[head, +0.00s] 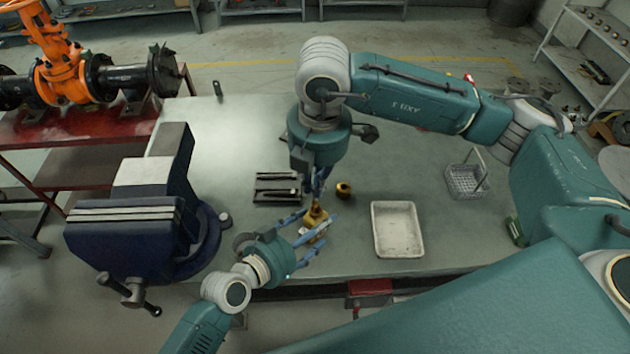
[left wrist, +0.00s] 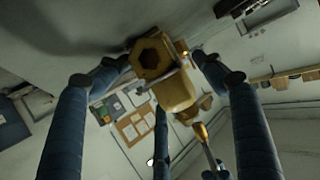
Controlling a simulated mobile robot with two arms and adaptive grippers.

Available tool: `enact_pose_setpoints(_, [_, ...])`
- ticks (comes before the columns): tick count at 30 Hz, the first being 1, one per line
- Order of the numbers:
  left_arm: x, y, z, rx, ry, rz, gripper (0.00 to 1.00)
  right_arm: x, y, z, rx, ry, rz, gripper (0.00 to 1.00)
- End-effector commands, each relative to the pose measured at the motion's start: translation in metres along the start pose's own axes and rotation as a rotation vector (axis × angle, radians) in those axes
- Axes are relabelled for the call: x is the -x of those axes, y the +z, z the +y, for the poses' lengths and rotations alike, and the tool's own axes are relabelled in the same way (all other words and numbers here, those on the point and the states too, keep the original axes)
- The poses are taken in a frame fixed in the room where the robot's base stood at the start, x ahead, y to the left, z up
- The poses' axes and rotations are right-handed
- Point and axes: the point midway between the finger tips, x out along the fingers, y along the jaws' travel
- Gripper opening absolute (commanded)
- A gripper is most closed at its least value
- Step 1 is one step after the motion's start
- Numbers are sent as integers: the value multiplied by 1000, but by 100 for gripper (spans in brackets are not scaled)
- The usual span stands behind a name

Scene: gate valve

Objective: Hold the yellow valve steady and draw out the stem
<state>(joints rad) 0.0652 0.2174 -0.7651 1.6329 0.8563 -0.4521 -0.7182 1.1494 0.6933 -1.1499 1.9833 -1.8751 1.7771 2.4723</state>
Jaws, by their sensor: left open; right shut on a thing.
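The yellow valve (head: 315,215) stands near the front middle of the bench, below my right gripper. My left gripper (head: 312,236) comes in from the front left, open, with its blue fingers spread around the valve. In the left wrist view the valve body (left wrist: 172,85) shows its hexagonal end between these fingers, with no clear contact. My right gripper (head: 319,186) points down just above the valve and is shut on what looks like the stem. A thin brass-coloured rod, likely the stem (left wrist: 202,135), shows below the valve body in the left wrist view; its grip is unclear.
A small yellow and black part (head: 343,189) lies right of the valve. A black tool tray (head: 277,188) lies to the left, an empty white tray (head: 397,229) to the right, and a wire basket (head: 465,181) beyond it. A large blue vise (head: 130,222) fills the left end.

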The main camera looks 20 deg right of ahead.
Motion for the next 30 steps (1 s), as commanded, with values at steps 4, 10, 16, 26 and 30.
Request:
enact_pose_setpoints(4, [16,2,-1,-2,-2,-3,71,0,0,0,0,0,0,0])
enact_pose_setpoints(10, [58,2,0,-3,0,-4,71,0,0,0,0,0,0,0])
enact_pose_setpoints(16, [96,2,0,-2,1,-4,71,0,0,0,0,0,0,0])
enact_pose_setpoints(26, [119,0,0,0,1,-1,71,0,0,0,0,0,0,0])
enact_pose_setpoints(30, [119,0,0,1,1,-1,71,0,0,0,0,0,0,0])
